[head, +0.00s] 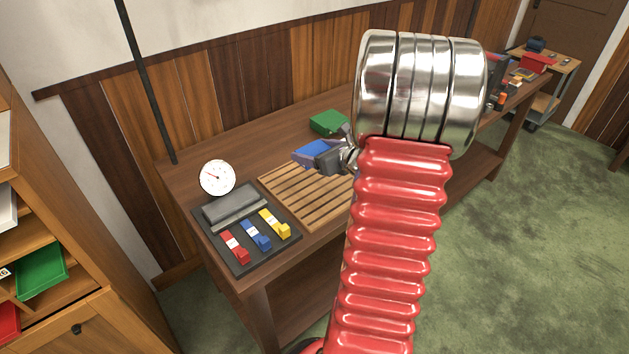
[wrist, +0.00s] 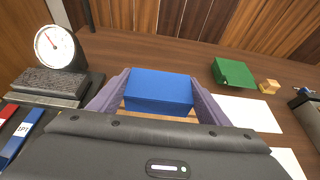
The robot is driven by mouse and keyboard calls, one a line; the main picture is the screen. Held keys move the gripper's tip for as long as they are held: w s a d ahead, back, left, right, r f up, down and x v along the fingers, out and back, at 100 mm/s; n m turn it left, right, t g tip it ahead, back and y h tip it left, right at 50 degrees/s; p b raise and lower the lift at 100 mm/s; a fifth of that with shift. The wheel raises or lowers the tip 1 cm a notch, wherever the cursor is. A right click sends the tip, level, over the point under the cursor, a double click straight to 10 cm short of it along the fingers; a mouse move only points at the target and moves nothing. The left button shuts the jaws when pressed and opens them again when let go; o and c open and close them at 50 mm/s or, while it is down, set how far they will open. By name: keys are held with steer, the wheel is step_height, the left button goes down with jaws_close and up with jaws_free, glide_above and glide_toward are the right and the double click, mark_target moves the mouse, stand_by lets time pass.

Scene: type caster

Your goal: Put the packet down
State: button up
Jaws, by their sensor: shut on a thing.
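The packet is a blue box (head: 314,149), held between the purple fingers of my gripper (head: 310,155). In the wrist view the blue packet (wrist: 158,92) spans the gap between both fingertips, with a finger against each side. My gripper is shut on it. In the head view it appears over the far part of a slatted wooden rack (head: 305,195) on the bench. I cannot tell whether the packet's underside touches anything. My red arm hides part of the bench to the right.
A green box (head: 327,122) stands just behind the packet; it also shows in the wrist view (wrist: 232,73). To the left are a round dial (head: 217,177) and a dark tray (head: 246,264) with red, blue and yellow pieces. White sheets (wrist: 247,113) lie to the right in the wrist view.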

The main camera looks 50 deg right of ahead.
glide_above(313, 184)
steer(key=shift+d+f, duration=0.1)
steer(key=shift+f, duration=2.6)
steer(key=shift+f, duration=2.1)
steer(key=o, duration=1.6)
steer(key=shift+f, duration=0.1)
steer(key=v, duration=1.2)
